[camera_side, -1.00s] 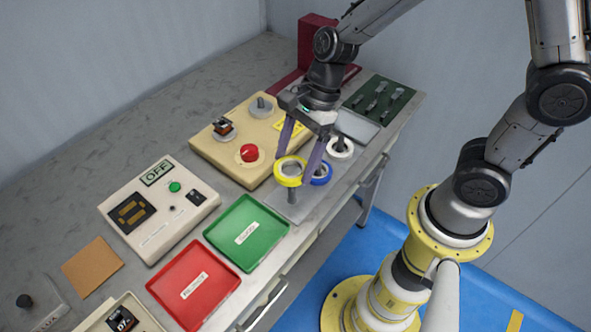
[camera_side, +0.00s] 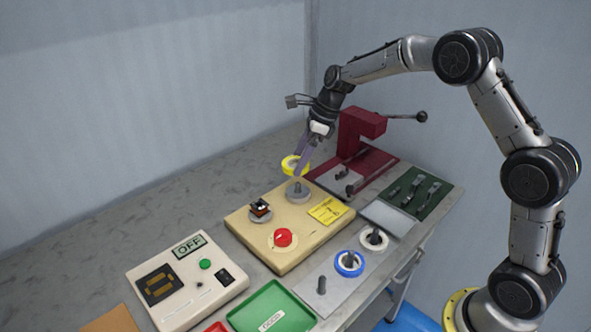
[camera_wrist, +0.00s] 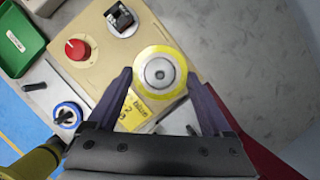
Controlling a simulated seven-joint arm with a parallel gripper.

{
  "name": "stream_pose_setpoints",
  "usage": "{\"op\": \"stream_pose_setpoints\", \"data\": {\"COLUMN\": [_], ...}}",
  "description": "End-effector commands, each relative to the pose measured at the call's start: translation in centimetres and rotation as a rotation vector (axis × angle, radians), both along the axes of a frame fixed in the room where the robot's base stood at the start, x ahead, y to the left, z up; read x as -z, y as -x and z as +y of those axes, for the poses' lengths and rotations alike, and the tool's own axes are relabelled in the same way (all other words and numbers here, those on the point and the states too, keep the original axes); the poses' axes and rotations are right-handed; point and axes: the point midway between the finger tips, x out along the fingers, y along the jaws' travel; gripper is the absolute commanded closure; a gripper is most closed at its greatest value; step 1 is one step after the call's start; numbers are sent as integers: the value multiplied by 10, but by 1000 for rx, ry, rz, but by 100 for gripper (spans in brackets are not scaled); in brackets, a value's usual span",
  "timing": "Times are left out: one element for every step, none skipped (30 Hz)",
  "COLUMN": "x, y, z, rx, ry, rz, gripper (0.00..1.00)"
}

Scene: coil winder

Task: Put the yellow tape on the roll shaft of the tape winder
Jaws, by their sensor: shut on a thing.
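My gripper (camera_side: 296,160) is shut on the yellow tape (camera_side: 293,166) and holds it in the air over the tape winder (camera_side: 262,248). In the wrist view the tape (camera_wrist: 141,58) lies between the two purple fingers (camera_wrist: 160,90). The roll shaft (camera_side: 298,188) stands on a grey disc at the winder's far end, below the tape. In the wrist view the shaft (camera_wrist: 160,75) shows through the tape's hole, close to its middle. The tape looks apart from the shaft in the side view; the exact gap is unclear.
The winder has a red knob (camera_side: 283,238) and a black part (camera_side: 260,207). A dark red press (camera_side: 360,130) stands behind and right. A blue tape (camera_side: 349,263) and white tape (camera_side: 373,239) sit on posts beside an empty post (camera_side: 321,285). Free table lies left.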

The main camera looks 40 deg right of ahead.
Motion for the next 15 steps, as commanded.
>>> {"op": "stream_pose_setpoints", "data": {"x": [3,4,6,6,7,9,10,12,14,16,19,22,25,27,30], "y": [1,1,1,1,1,1,1,1,1,2,2,2,2,2,2], "z": [-4,-6,-7,-8,-8,-8,-8,-8,-8,-8,-7,-7,-7,-7,-7], "rx": [8,11,14,15,15,15,15,14,15,15,15,15,14,14,14], "ry": [-2,-2,-2,-2,-2,-2,-2,-2,-2,-2,-2,-2,-3,-3,-3], "rz": [6,8,9,9,9,9,9,9,9,9,9,11,11,10,10], "gripper": [70,70,70,70,70,70,70,70,70,70,70,70,70,70,70]}}
